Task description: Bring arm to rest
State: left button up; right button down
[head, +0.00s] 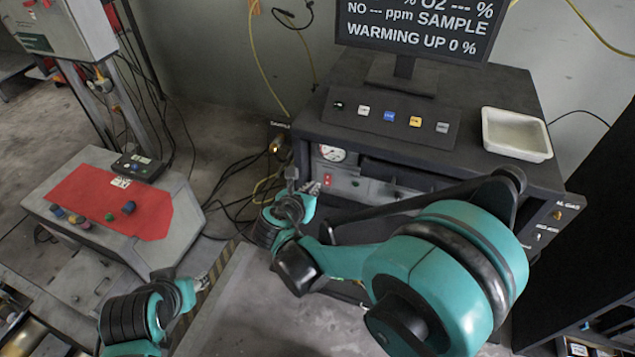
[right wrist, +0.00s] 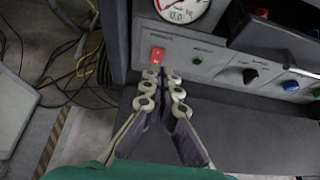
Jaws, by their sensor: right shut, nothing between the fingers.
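My right arm reaches across the front of the dark analyser cabinet in the head view. Its gripper (head: 308,188) is in front of the cabinet's grey lower panel, close to the red switch (head: 327,180). In the right wrist view the gripper (right wrist: 165,78) is shut and empty, its fingertips just below the red switch (right wrist: 157,56). I cannot tell whether they touch the panel. My left gripper (head: 203,281) is low at the left of the head view, pointing up and right over the floor. Its fingers are too small to read.
A monitor (head: 418,28) stands on the cabinet, with a button box (head: 385,128) and a white tray (head: 517,135) in front. A gauge (head: 332,153) sits on the panel. A grey console with a red top (head: 110,200) is at left. Cables (head: 235,195) lie between.

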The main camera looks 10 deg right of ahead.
jog(key=shift+v, duration=0.8)
jog(key=shift+r, duration=0.1)
